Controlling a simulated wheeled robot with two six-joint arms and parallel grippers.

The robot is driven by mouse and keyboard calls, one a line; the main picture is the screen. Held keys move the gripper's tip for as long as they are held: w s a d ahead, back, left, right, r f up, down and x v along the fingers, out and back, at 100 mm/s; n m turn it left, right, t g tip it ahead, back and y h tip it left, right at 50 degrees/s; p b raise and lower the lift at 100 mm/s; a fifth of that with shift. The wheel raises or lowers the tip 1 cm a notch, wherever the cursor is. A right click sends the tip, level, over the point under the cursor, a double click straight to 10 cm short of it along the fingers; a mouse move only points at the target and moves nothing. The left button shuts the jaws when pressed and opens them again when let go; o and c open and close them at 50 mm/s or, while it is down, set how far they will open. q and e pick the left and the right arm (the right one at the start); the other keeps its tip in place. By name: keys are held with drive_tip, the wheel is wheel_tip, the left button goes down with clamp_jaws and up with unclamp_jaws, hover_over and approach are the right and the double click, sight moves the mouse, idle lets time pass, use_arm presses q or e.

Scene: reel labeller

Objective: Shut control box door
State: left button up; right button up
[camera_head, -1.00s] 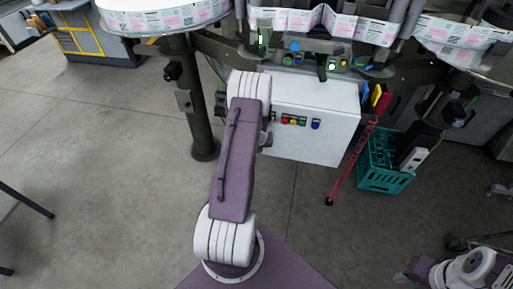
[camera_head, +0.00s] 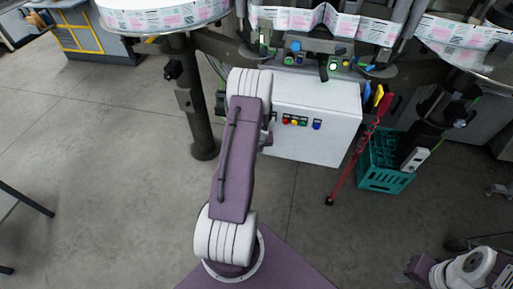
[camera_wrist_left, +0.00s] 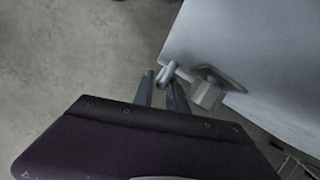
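The white control box (camera_head: 312,142) stands under the machine in the head view, with several coloured buttons on its front. My left arm covers its left side, and the left gripper is hidden there. In the left wrist view a pale grey panel of the box (camera_wrist_left: 262,50) fills the upper right, with a metal handle (camera_wrist_left: 207,93) at its edge. My left gripper (camera_wrist_left: 160,78) has its two dark fingers apart, with the rounded handle end at their tips. I cannot tell whether they touch it. My right gripper is out of view; only part of that arm shows at lower right.
A dark machine post (camera_head: 202,120) stands to the left. The grey floor in front of the box is clear.

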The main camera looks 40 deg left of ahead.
use_arm(q)
drive_tip(key=p+v, duration=0.2)
drive_tip(key=v, duration=0.6)
drive_tip(key=shift+r, duration=0.2)
drive_tip(key=shift+s+r, duration=0.1)
drive_tip(key=shift+d, duration=0.1)
